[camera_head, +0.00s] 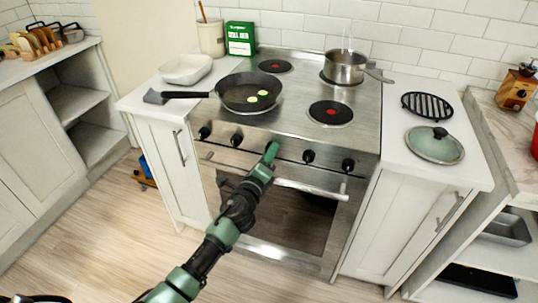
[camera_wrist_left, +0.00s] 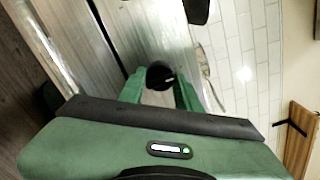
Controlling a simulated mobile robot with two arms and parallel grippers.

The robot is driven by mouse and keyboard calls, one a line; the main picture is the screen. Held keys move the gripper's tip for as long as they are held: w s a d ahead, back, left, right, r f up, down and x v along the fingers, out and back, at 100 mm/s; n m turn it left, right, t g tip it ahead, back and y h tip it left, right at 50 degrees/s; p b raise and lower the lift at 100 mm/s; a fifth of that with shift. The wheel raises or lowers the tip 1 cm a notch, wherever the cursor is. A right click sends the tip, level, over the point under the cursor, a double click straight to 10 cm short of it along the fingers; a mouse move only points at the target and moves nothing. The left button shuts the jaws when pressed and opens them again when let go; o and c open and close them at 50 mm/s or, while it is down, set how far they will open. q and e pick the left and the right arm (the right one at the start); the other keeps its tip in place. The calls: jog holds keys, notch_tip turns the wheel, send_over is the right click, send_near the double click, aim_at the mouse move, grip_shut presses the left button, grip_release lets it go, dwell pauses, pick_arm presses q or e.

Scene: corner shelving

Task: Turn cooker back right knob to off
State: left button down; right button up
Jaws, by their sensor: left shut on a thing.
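The cooker (camera_head: 362,120) has a steel front panel with a row of dark knobs. Two knobs, (camera_head: 204,132) and (camera_head: 237,139), show left of my gripper. Two more, (camera_head: 309,156) and (camera_head: 348,165), show right of it. My left gripper (camera_head: 271,152) reaches the panel at the middle of the row and covers the spot there. In the left wrist view a black knob (camera_wrist_left: 160,76) with a light mark sits between the green fingers, which are shut on it. Which burner this knob serves cannot be told. My right gripper is in neither view.
A saucepan (camera_head: 344,68) stands on the back right burner. A frying pan (camera_head: 248,92) sits front left. The front right burner (camera_head: 331,112) and back left burner (camera_head: 275,66) show red centres. The oven handle (camera_head: 310,187) runs below the knobs. A lid (camera_head: 434,145) lies on the right counter.

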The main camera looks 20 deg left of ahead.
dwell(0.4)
pick_arm(q)
jog(key=c, duration=1)
grip_release()
jog(key=shift+s, duration=0.1)
jog(key=s, duration=0.7)
jog(key=shift+s+a, duration=0.15)
jog(key=shift+s, duration=0.15)
jog(key=shift+f, duration=0.1)
